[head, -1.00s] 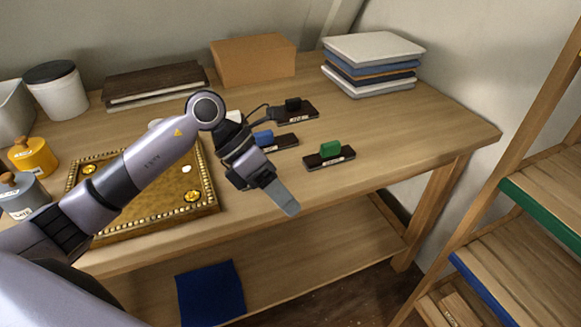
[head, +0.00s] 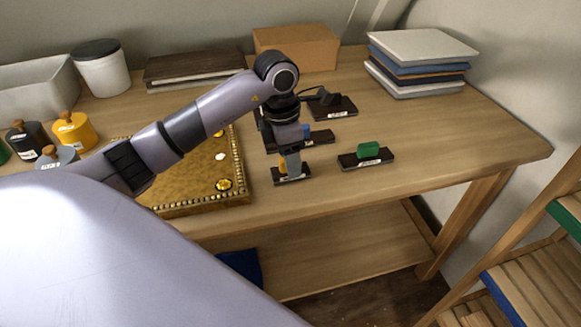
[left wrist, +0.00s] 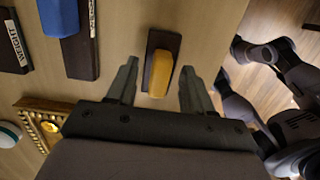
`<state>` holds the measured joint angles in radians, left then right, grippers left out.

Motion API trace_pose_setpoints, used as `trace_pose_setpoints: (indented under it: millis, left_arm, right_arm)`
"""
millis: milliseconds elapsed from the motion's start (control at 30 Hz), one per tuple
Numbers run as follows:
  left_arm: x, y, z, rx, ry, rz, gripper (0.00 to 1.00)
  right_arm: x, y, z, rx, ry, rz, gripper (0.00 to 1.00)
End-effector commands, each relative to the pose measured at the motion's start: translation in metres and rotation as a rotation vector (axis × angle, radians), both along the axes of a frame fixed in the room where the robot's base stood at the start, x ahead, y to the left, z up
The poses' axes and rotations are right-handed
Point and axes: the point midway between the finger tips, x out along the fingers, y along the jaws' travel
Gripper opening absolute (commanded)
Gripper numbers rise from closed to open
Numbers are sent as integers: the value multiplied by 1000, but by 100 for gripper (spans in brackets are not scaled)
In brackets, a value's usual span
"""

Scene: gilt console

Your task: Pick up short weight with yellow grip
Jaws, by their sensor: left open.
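The short weight with the yellow grip (left wrist: 161,72) lies on the table: a short dark base with a rounded yellow grip on top. In the head view its base (head: 292,178) shows below my left gripper, which hides most of the yellow grip. My left gripper (left wrist: 158,82) is open and points down over the weight. In the left wrist view its two fingers stand on either side of the yellow grip, with gaps on both sides. My right gripper is not seen in the head view.
A green-grip weight (head: 368,151) stands to the right, a blue-grip weight (left wrist: 65,25) and a black-grip weight (head: 331,106) behind. A gilt tray (head: 180,190) lies left, close to the gripper. Stacked books (head: 420,65) and a cardboard box (head: 297,46) stand at the back.

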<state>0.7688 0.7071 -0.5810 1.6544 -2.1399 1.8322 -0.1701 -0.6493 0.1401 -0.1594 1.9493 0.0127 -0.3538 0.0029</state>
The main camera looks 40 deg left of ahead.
Motion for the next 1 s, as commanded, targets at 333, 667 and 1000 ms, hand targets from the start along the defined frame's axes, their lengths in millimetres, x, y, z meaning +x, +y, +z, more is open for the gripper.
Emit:
trace_pose_setpoints:
  millis: [333, 667, 1000]
  left_arm:
    - [1, 0, -5, -1, -1, 1, 38]
    - [1, 0, -5, -1, -3, 0, 0]
    - [2, 0, 12, -1, -6, -1, 0]
  right_arm:
    - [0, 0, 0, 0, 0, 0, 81]
    - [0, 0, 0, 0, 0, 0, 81]
    - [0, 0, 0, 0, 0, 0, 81]
